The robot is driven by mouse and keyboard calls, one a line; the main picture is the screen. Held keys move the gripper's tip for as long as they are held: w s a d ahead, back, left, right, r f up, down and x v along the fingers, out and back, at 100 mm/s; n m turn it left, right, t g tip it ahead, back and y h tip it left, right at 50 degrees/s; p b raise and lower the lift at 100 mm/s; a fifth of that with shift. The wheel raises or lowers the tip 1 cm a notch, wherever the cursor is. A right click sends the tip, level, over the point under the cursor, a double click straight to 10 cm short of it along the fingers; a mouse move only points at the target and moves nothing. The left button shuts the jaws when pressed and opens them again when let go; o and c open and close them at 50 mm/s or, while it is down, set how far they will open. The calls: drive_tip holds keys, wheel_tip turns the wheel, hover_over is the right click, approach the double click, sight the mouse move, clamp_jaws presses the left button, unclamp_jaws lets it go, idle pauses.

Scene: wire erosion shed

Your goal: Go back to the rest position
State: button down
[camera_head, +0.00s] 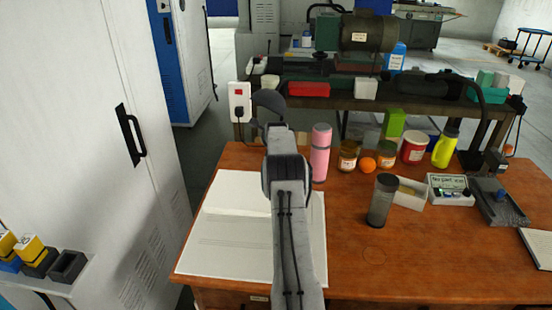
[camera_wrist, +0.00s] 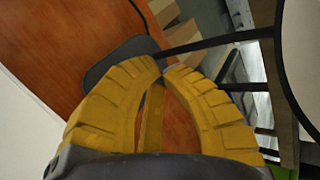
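My gripper (camera_wrist: 163,67) shows in the wrist view as two yellow ribbed fingers. The fingertips come together at the top middle, and nothing shows between them. The task names no object.
A pink bottle (camera_head: 320,153) stands close right of my arm. Jars, an orange (camera_head: 368,163), a dark tumbler (camera_head: 381,200) and a yellow bottle (camera_head: 445,148) stand further right. White paper (camera_head: 232,245) lies under the arm. A tall white cabinet (camera_head: 80,130) stands left.

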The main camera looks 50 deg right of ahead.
idle(0.5)
